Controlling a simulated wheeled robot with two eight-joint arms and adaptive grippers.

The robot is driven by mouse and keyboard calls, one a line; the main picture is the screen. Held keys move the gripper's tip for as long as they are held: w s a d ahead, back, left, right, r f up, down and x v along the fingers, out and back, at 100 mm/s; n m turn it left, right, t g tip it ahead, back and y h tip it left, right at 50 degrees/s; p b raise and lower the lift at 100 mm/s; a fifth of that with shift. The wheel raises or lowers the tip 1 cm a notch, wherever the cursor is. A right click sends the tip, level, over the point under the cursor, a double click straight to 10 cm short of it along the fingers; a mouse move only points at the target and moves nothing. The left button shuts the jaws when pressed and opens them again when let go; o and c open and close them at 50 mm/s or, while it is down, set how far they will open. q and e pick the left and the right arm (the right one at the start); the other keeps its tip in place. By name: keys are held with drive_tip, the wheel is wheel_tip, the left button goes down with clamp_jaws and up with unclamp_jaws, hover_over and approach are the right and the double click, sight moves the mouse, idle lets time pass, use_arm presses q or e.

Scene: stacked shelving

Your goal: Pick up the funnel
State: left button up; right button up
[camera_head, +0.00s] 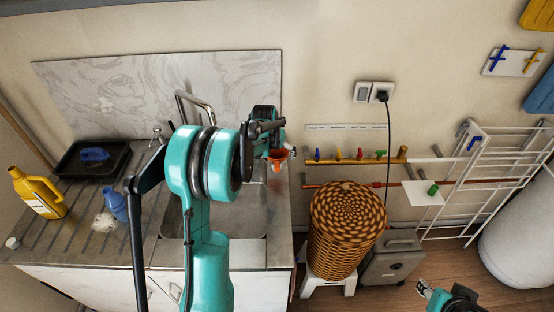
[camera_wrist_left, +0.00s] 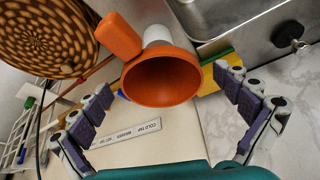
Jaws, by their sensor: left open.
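The orange funnel (camera_wrist_left: 162,78) shows its wide mouth toward the camera in the left wrist view, with an orange handle-like part at its upper left. In the head view the funnel (camera_head: 278,155) is a small orange shape by the wall, right of the sink, partly hidden by my gripper. My left gripper (camera_head: 268,137) is open in front of the funnel. In the left wrist view the fingers of my left gripper (camera_wrist_left: 167,88) are spread on either side of the funnel, with gaps on both sides. Part of my right gripper (camera_head: 441,297) shows at the lower right edge; its jaws are unclear.
A sink counter (camera_head: 262,222) lies below my left arm, with a yellow bottle (camera_head: 38,192), a blue bottle (camera_head: 115,204) and a black tray (camera_head: 70,165). A woven basket (camera_head: 345,230) stands right of the counter.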

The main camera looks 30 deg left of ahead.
sight(277, 155)
use_arm(q)
drive_tip(key=x, duration=0.2)
drive_tip(key=b+x, duration=0.1)
drive_tip(key=shift+f, duration=0.45)
drive_tip(key=shift+w+a+f, duration=0.1)
drive_tip(key=shift+f, duration=0.15)
drive_tip(key=shift+r, duration=0.1)
drive_tip(key=c, duration=1.1)
